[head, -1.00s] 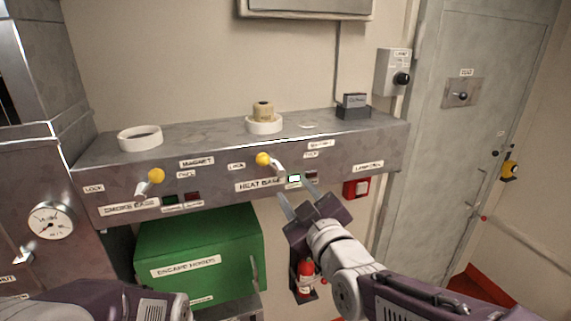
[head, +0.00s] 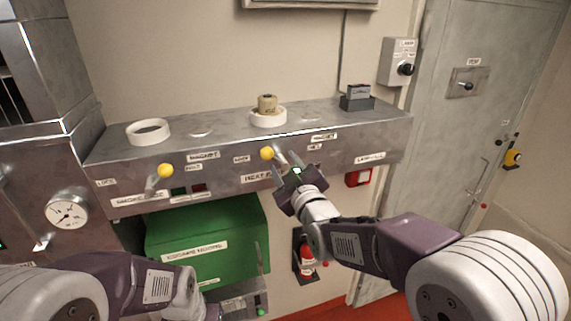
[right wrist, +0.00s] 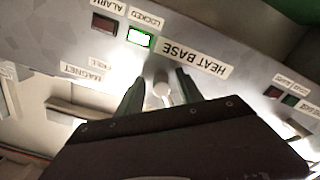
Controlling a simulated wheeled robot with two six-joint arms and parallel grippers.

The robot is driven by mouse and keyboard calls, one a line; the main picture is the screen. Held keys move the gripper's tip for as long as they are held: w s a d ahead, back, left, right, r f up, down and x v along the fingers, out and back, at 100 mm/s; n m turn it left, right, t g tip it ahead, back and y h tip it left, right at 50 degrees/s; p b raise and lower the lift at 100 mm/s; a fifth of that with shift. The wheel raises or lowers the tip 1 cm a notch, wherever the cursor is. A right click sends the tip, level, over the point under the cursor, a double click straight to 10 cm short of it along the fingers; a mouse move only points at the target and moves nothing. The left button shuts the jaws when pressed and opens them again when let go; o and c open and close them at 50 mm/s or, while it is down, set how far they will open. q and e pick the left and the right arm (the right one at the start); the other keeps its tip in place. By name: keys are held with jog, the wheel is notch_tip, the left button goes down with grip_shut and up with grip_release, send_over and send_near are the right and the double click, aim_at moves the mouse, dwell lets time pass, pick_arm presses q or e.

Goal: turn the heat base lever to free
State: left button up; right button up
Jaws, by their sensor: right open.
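The heat base lever (head: 281,158) is a short pale bar with a yellow ball (head: 267,153) at its upper left, on the front of the grey metal console. My right gripper (head: 287,170) is open at the console front, just beside the lever. In the right wrist view the lever's pale stem (right wrist: 162,85) shows between my two open fingers, with gaps on both sides. The yellow ball is not seen there. The LOCKED lamp (right wrist: 139,38) by the HEAT BASE label (right wrist: 195,56) glows green. My left arm is at the lower left; its fingertips are out of view.
The smoke base lever with a yellow ball (head: 166,170) is to the left. White rings, one (head: 148,132) empty and one holding a tan cylinder (head: 267,104), sit on the console top (head: 225,117). A green box (head: 210,230) stands below, a fire extinguisher (head: 306,260) beside it.

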grip_shut()
jog(key=shift+r, duration=0.25)
dwell(1.0)
